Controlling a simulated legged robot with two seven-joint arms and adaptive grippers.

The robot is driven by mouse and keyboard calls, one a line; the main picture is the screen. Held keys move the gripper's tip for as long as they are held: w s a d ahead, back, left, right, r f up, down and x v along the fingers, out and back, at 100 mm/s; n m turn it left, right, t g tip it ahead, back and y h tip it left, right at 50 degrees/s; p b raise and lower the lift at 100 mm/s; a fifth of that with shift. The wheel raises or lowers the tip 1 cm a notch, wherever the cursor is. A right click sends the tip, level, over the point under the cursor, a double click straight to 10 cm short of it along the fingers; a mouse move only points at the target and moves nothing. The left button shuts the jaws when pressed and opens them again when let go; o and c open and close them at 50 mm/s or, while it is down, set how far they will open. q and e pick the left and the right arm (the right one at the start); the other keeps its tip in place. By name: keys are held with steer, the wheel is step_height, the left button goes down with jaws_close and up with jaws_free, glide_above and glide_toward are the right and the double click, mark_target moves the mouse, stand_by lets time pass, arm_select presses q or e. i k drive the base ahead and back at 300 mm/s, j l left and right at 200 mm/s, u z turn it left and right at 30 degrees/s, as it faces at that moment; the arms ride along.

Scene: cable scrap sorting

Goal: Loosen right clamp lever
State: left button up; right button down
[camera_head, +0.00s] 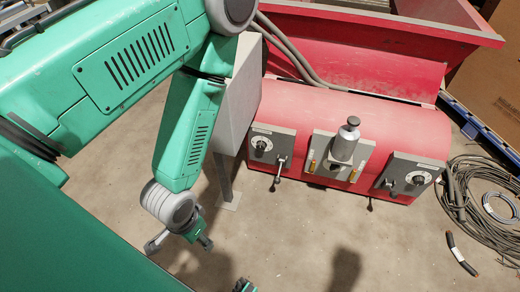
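A red machine (300,110) has a grey control panel at each end. The right panel (425,165) carries a dial and a small dark lever with a pale end (388,184), which looks like the right clamp lever. The left panel (270,145) carries a similar lever (281,168) that hangs down. My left gripper (190,243) hangs over the floor, left of the machine and well apart from both levers. I cannot tell its finger opening. A small green and dark piece at the bottom edge (243,286) may be my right gripper, mostly cut off.
A grey metal cylinder (345,143) stands on the middle panel between two orange-handled parts. A grey box on a post (238,105) stands left of the machine. Coiled cables (480,205) and a short cable piece (461,254) lie on the floor at right. The floor in front is clear.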

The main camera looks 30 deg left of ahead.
mark_target(393, 195)
steer(key=i+l+u, duration=0.2)
steer(key=i+l, duration=0.15)
steer(key=i+l+u, duration=0.2)
steer(key=i+l, duration=0.15)
steer(key=l, duration=0.25)
